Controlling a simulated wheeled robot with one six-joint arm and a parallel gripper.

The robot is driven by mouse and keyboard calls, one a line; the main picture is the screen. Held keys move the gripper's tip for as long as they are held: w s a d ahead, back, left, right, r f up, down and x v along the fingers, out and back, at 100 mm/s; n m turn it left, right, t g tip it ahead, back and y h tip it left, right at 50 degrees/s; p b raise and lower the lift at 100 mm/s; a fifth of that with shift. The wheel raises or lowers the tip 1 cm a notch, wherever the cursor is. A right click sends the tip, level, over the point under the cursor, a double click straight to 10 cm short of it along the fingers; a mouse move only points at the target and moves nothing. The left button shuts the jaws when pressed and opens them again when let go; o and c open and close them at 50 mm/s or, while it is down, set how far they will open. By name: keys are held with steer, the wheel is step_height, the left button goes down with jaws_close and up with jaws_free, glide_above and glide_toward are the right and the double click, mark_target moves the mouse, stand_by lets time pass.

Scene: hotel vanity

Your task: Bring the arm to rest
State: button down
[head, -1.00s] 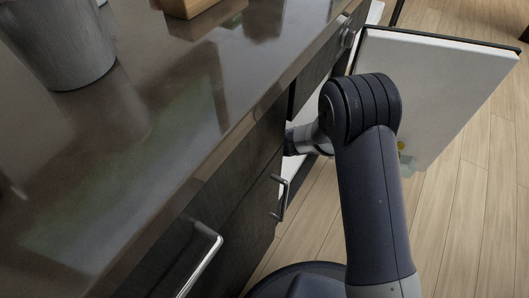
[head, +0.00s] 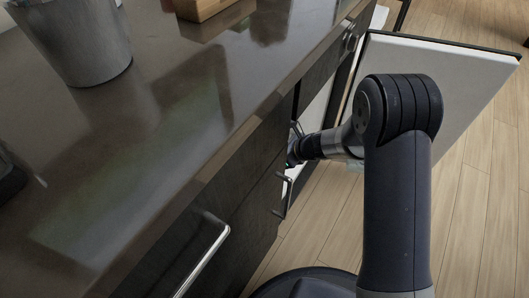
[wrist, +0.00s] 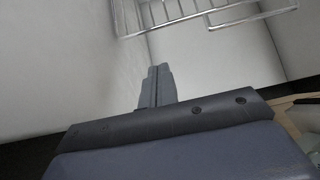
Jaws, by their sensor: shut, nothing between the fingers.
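My arm (head: 395,200) reaches from the bottom right of the head view up to a thick dark elbow, then bends left toward the cabinet front. My wrist is at the opening between the counter front and an open door. In the head view the fingers are too small to make out. In the wrist view my gripper (wrist: 157,86) is shut, its two grey fingers together with nothing between them. It points into a white-walled compartment (wrist: 205,60), below and left of a wire rack (wrist: 210,15) near the top of the picture.
Wood floor (head: 480,220) is clear at right.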

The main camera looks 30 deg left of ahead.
steer(key=p+v, duration=0.1)
steer(key=v, duration=0.5)
steer(key=shift+d, duration=0.2)
